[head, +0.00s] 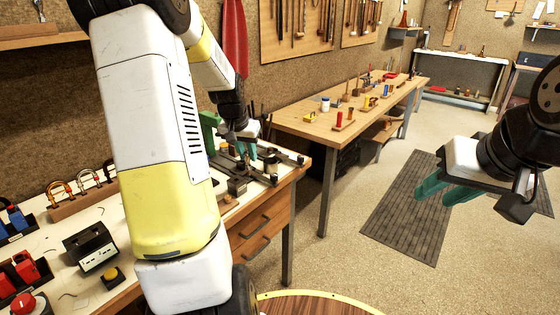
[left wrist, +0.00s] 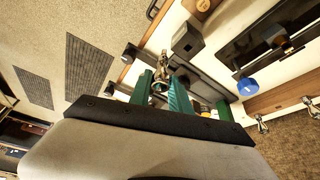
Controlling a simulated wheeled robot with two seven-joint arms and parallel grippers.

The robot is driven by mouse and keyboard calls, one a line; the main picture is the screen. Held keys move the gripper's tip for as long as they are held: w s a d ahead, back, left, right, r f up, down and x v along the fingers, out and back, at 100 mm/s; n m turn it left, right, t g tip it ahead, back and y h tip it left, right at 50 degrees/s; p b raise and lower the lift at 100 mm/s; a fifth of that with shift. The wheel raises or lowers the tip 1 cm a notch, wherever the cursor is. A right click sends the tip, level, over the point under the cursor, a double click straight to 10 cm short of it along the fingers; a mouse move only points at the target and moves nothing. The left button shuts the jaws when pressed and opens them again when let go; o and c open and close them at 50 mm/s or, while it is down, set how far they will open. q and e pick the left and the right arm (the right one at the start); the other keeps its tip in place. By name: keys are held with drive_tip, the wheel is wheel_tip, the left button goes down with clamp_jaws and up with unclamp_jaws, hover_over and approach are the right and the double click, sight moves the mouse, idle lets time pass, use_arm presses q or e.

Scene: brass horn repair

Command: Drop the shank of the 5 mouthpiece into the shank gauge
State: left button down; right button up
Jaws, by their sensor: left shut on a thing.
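My left gripper (head: 246,150) is over the far right end of the near workbench. In the left wrist view its green fingers (left wrist: 161,92) are shut on a small metal mouthpiece (left wrist: 161,70). Any number on the mouthpiece is too small to read. A dark square block (head: 237,186), perhaps the shank gauge, stands on the bench just below the gripper; it also shows in the left wrist view (left wrist: 187,41), beside the mouthpiece and apart from it. Any hole in it is hard to make out. My right gripper (head: 446,190) is open and empty over the floor at the right.
Dark rails and fittings (head: 285,157) lie around the block. A round wooden piece (head: 228,199) is in front of it. A black box (head: 90,246) and red and blue items stand at the left. A second bench (head: 290,122) stands behind, across a gap.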

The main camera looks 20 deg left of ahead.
use_arm(q)
drive_tip(key=a+r, duration=0.2)
drive_tip(key=a, duration=0.1)
drive_tip(key=a+r, duration=0.1)
drive_tip(key=shift+s+a, duration=0.2)
drive_tip(key=shift+s, duration=0.1)
drive_tip(key=shift+f, duration=2.1)
drive_tip(key=shift+f, duration=1.35)
idle(1.1)
drive_tip(key=c, duration=1.1)
unclamp_jaws()
drive_tip(key=shift+r, duration=0.1)
